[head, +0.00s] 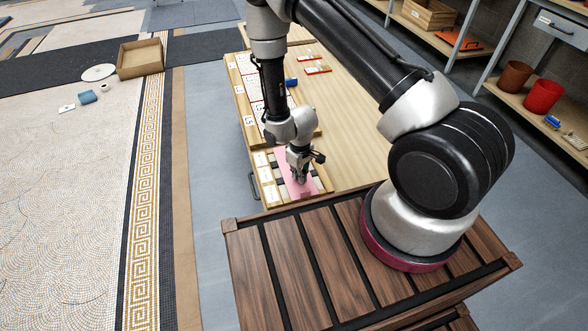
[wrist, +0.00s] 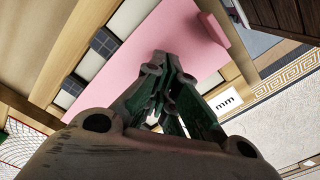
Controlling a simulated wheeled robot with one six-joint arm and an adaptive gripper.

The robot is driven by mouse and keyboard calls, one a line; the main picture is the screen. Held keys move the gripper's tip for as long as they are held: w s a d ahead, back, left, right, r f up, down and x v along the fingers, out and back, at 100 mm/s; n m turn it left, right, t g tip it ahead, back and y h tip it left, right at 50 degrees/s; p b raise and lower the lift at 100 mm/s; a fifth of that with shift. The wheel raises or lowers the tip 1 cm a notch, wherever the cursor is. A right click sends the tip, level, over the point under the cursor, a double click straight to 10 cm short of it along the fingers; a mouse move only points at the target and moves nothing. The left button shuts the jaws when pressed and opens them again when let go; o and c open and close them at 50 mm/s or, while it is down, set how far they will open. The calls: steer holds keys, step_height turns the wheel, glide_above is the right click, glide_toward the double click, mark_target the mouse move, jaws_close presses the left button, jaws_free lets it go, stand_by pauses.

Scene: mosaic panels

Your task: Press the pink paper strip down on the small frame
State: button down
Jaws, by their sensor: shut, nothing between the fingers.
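The pink paper strip (head: 291,175) lies across the small frame (head: 268,184) at the near end of the wooden table. In the wrist view the strip (wrist: 125,60) is a flat pink band, with a raised pink tab (wrist: 213,29) at one end. Dark and pale tiles (wrist: 103,42) show beside the strip, inside the frame's wooden edge. My gripper (head: 301,180) is shut and empty, pointing down over the strip. In the wrist view its fingertips (wrist: 160,68) appear over the strip; I cannot tell whether they touch it. The fingers hide part of the strip.
A larger panel with white cards (head: 250,105) lies behind the frame. A blue object (head: 291,83) and red-edged cards (head: 317,67) are farther back. The table's right side (head: 350,140) is clear. Shelves with a red pot (head: 542,96) stand at the right.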

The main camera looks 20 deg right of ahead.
step_height(320, 180, up, 7)
stand_by(0.7)
stand_by(0.3)
steer(key=s+d+r+g+h, duration=0.1)
steer(key=s+d+r+g, duration=0.2)
steer(key=s, duration=0.4)
steer(key=s+d+r+m+t, duration=0.2)
steer(key=s+d+r, duration=0.2)
steer(key=r, duration=1)
steer(key=s+d+r+m+t, duration=0.2)
steer(key=s+d+r+t, duration=0.1)
steer(key=r, duration=1.2)
steer(key=s+d+r+m+t+y, duration=0.1)
steer(key=s+d+r, duration=0.4)
steer(key=r, duration=0.9)
steer(key=shift+r+m+t, duration=0.2)
steer(key=shift+m+t, duration=0.3)
steer(key=shift+t, duration=0.2)
